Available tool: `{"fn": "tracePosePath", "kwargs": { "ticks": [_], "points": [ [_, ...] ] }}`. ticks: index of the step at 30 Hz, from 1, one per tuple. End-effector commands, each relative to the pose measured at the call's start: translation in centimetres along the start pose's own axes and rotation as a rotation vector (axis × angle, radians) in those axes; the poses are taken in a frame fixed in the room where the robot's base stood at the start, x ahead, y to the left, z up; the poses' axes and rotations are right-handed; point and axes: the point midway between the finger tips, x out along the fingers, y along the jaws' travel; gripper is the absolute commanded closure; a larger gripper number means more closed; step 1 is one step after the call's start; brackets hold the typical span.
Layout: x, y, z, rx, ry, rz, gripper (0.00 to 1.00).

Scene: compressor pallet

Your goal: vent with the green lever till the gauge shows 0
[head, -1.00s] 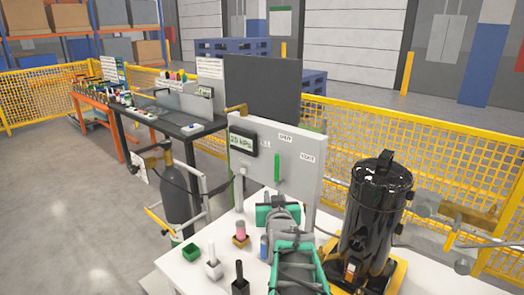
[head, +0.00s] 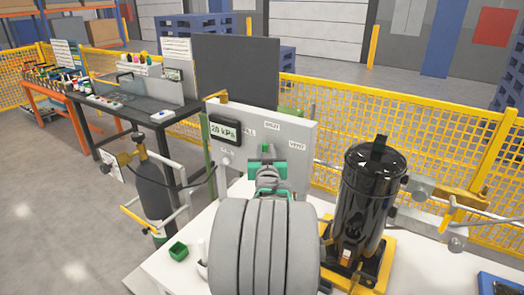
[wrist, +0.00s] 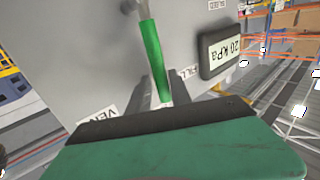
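The green lever (wrist: 151,48) is on the grey panel (wrist: 80,45), its pivot at the top of the wrist view and its handle running down between my fingers. It points between the FILL label (wrist: 188,72) and the partly hidden VENT label (wrist: 97,125). My gripper (wrist: 160,80) has a finger close along each side of the handle and looks shut on it. The gauge (head: 225,131) reads 20 kPa, and the wrist view also shows this gauge (wrist: 226,47), turned over.
A black cylinder (head: 366,205) stands on a yellow base right of my arm. A gas bottle (head: 152,190) stands beside the table. Yellow fencing (head: 400,135) runs behind the panel.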

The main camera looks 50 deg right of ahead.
Motion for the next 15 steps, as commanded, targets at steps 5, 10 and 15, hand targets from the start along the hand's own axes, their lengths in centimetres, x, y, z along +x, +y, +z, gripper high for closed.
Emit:
{"fn": "tracePosePath", "kwargs": {
  "ticks": [5, 10, 15],
  "points": [
    [0.2, -0.16, -0.01, 0.0, 0.001, -0.002, 0.75],
    [0.17, -0.2, 0.0, 0.0, 0.001, -0.003, 0.83],
    [0.16, -0.2, 0.0, 0.0, 0.0, -0.003, 0.97]
  ]
}}
